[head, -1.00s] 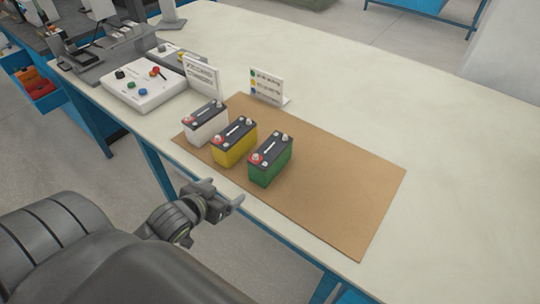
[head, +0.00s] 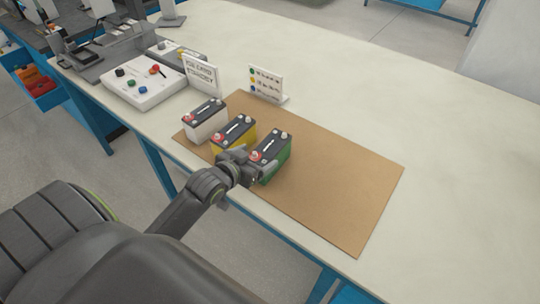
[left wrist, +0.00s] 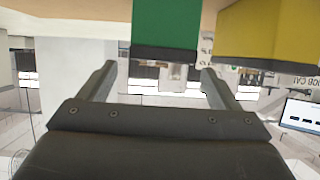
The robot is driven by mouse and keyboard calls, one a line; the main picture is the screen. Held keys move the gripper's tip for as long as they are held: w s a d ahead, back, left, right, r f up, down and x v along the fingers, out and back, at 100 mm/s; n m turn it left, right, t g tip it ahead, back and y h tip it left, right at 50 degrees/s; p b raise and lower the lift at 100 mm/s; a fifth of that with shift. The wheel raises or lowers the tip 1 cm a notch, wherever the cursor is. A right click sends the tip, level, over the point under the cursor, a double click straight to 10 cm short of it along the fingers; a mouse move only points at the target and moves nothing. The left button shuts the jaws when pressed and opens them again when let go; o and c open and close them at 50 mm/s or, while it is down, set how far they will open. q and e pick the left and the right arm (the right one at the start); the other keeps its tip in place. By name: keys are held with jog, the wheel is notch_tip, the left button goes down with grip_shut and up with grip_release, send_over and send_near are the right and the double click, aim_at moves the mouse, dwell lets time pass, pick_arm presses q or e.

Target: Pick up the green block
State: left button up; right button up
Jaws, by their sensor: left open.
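The green block (head: 275,165) is a battery-shaped block with a dark top and terminals. It stands upright at the right end of a row on the brown mat (head: 340,195). My left gripper (head: 252,168) is open at its near side and hides part of its front. In the left wrist view, which looks upside down, the green block (left wrist: 166,24) is centred ahead of the two parted fingers (left wrist: 158,72). I cannot tell whether the fingers reach around it. My right gripper is not in view.
A yellow battery (head: 233,134) stands close left of the green one, and a white battery (head: 204,120) beyond it. Two small signs (head: 266,84) (head: 201,72) stand behind. A white control box (head: 142,86) is at the left. The mat's right part is clear.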

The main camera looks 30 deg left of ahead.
aim_at(266, 150)
pick_arm(q)
jog(key=shift+p+x, duration=0.5)
jog(key=shift+x, duration=2.35)
jog(key=shift+r, duration=0.1)
jog(key=shift+c, duration=0.4)
grip_shut()
jog(key=shift+w+r, duration=0.1)
jog(key=shift+r, duration=0.1)
